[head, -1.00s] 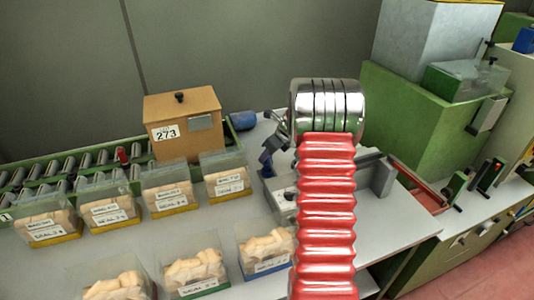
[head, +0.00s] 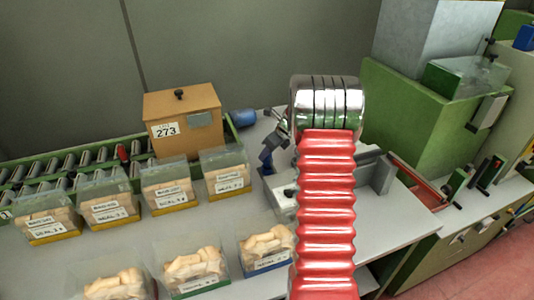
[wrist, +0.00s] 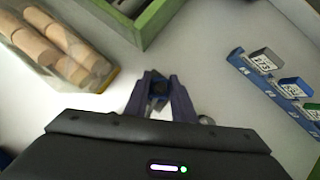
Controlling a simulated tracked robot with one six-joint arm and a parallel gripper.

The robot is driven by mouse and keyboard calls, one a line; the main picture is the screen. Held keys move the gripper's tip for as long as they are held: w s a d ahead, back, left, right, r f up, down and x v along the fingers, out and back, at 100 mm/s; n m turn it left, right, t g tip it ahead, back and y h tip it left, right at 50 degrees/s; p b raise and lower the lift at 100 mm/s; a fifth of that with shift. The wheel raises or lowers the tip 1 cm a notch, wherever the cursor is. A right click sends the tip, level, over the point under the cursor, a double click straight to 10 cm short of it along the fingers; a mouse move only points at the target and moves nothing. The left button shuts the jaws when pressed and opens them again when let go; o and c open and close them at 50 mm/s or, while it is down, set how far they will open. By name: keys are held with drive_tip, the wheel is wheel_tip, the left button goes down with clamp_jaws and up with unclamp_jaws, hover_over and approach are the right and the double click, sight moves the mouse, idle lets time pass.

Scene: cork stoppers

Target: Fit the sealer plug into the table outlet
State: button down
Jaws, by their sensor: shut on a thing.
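In the head view, my gripper (head: 268,160) is a small dark-blue shape left of my red arm sleeve, above the table. The grey bench machine (head: 283,195), perhaps the sealer, stands just right of it, partly hidden by my arm. I cannot make out the table outlet clearly in either view.
Clear bins of corks (head: 230,175) stand in two rows on the pale table (head: 215,225). A brown box marked 273 (head: 182,125) stands by the roller conveyor (head: 60,175). In the wrist view, a cork bin (wrist: 60,45), green edge (wrist: 150,25) and blue labelled rack (wrist: 270,85) surround bare tabletop.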

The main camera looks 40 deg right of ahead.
drive_tip(key=shift+f, duration=1.35)
idle(1.8)
drive_tip(key=c, duration=1.4)
unclamp_jaws()
drive_tip(key=v, duration=1.3)
drive_tip(key=shift+s+r, duration=0.2)
drive_tip(key=shift+r, duration=0.05)
drive_tip(key=shift+d, duration=0.1)
